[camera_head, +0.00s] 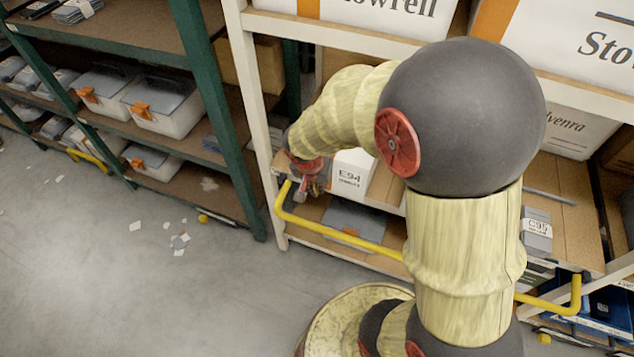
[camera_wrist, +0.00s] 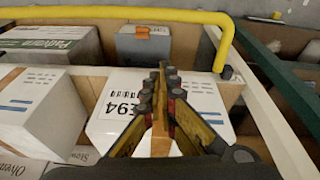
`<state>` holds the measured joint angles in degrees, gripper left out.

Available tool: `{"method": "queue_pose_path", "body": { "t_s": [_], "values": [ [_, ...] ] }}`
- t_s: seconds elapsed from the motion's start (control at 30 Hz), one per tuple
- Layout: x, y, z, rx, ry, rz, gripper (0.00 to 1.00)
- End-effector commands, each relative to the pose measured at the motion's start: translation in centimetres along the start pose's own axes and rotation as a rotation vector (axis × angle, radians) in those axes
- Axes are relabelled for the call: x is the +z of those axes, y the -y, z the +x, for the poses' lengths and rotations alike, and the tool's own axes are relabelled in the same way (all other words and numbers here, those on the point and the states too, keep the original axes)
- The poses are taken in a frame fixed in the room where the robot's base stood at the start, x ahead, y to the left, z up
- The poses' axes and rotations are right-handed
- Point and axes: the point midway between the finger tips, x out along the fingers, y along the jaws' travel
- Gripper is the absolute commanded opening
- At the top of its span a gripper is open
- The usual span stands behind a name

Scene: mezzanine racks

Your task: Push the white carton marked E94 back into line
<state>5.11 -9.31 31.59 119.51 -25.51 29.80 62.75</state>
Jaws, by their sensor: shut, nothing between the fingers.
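The white carton marked E94 (camera_head: 352,172) stands on a middle shelf of the cream rack, near its left post. My forearm hides its right part. In the wrist view the carton (camera_wrist: 112,108) fills the middle, with its E94 label and barcode showing and a tan strip running beside my fingers. My gripper (camera_head: 312,185) is at the carton's left in the head view. In the wrist view my gripper (camera_wrist: 163,75) is shut and empty, its fingers covering part of the carton. I cannot tell whether the fingers touch it.
A yellow rail (camera_head: 340,234) runs along the cream rack's front, and the rack's post (camera_head: 262,130) is close to my gripper. In the wrist view, another white carton (camera_wrist: 38,100) stands left of E94. A green rack (camera_head: 222,110) holds lidded bins. Paper scraps (camera_head: 180,241) lie on the open floor.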

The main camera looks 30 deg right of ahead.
Motion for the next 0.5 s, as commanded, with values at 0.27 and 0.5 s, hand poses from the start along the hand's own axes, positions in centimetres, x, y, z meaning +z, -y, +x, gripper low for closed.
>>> {"method": "queue_pose_path", "body": {
  "t_s": [0.27, 0.5],
  "values": [
    [-0.1, 0.3, 0.3, -0.011, -0.006, 0.097, 0.0],
    [-0.1, 0.3, 3.5, -0.009, -0.003, 0.099, 0.0]
  ]
}}
